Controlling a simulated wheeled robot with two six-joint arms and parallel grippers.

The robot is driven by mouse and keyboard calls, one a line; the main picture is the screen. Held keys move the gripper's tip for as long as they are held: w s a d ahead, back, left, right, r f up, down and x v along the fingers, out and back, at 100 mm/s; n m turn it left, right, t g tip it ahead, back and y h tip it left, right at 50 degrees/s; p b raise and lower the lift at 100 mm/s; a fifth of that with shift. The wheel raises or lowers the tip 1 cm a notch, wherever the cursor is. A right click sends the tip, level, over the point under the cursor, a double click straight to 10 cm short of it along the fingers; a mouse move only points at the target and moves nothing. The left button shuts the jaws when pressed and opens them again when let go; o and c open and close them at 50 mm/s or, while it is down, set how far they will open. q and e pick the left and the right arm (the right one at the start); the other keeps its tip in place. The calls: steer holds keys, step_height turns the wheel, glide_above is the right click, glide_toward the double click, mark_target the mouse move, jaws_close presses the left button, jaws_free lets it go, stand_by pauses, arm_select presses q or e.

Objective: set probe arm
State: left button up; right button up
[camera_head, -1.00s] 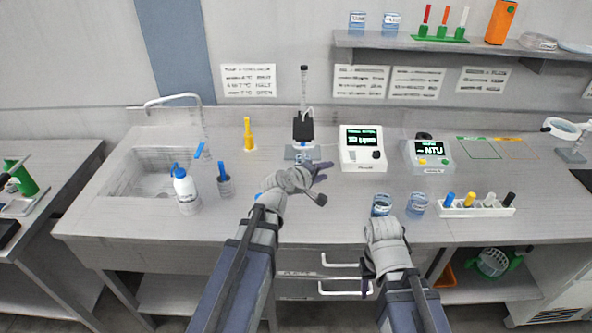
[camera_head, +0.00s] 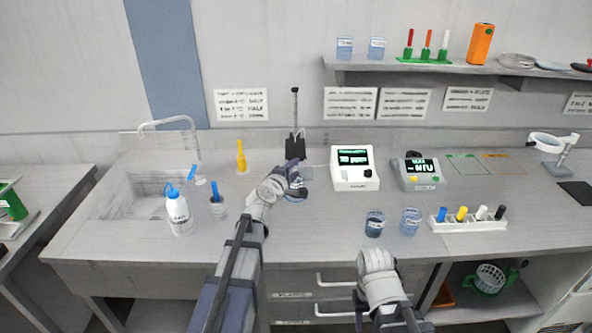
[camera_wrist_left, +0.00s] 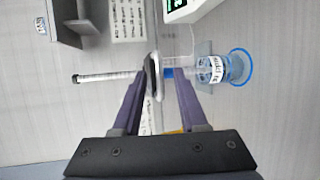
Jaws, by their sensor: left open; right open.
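The probe stand (camera_head: 295,148) has a thin dark pole and a black block, and stands on the counter behind my left gripper. My left gripper (camera_head: 294,182) is open in front of it and hides its lower part. In the left wrist view my left gripper's purple fingers (camera_wrist_left: 160,98) are apart, with the stand's black and white head (camera_wrist_left: 153,76) just beyond and between their tips. I cannot tell whether they touch it. A blue-tinted labelled beaker (camera_wrist_left: 228,69) sits at the stand's foot. My right gripper (camera_head: 360,300) is low at the counter's front edge, mostly hidden by its wrist.
A white meter (camera_head: 353,183) and a grey meter (camera_head: 418,186) stand right of the probe stand. Two beakers, the nearer-left one (camera_head: 375,226), and a white rack (camera_head: 470,225) are front right. A wash bottle (camera_head: 178,215) and sink (camera_head: 135,197) are left.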

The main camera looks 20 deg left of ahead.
arm_select(q)
steer(key=shift+x, duration=1.1)
steer(key=shift+s, duration=0.1)
jaws_close()
steer(key=shift+r, duration=0.1)
stand_by(0.4)
